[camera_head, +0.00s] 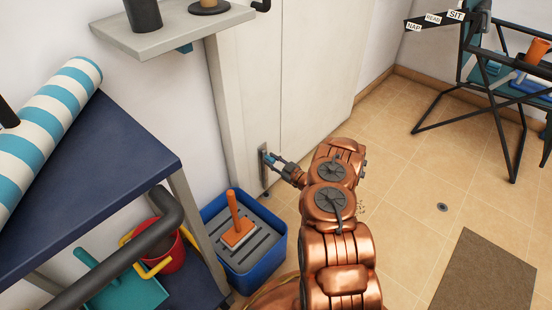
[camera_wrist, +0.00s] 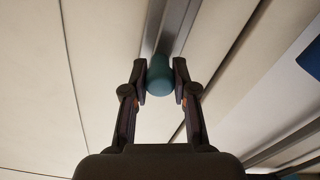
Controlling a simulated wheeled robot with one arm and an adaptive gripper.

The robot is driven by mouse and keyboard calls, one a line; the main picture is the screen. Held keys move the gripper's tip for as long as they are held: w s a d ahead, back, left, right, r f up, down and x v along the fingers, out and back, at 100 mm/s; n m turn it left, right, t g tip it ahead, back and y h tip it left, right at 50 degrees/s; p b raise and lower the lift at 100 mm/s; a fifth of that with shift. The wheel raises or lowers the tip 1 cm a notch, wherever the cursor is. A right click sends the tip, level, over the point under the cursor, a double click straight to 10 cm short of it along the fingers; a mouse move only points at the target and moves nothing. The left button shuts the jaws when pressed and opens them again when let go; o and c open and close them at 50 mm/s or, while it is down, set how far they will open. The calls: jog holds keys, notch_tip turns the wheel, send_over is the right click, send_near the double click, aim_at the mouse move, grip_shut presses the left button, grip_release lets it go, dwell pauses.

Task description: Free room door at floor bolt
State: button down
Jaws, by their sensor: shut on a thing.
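The pale room door (camera_head: 312,75) stands upright in its frame; I cannot tell from its face whether it is latched. The floor bolt (camera_head: 263,163) is a narrow grey metal strip low on the door, near its left edge. In the wrist view, its teal rounded knob (camera_wrist: 160,74) sits between my two fingertips, in front of the metal strip (camera_wrist: 176,28). My gripper (camera_head: 272,159) is shut on this knob, low at the door. The bolt's lower end is not clear in either view.
A blue bin (camera_head: 276,262) with an orange-handled tool stands just left of my arm. A dark blue shelf unit (camera_head: 110,155) fills the left side. A folding chair (camera_head: 437,113) stands back right.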

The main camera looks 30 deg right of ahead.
jog(key=shift+w+d+r, duration=0.1)
jog(key=shift+d+r, duration=0.05)
jog(key=shift+r, duration=0.25)
jog(key=c, duration=1.2)
grip_release()
jog(key=o, duration=0.3)
jog(key=shift+f, duration=0.15)
jog(key=v, duration=1.2)
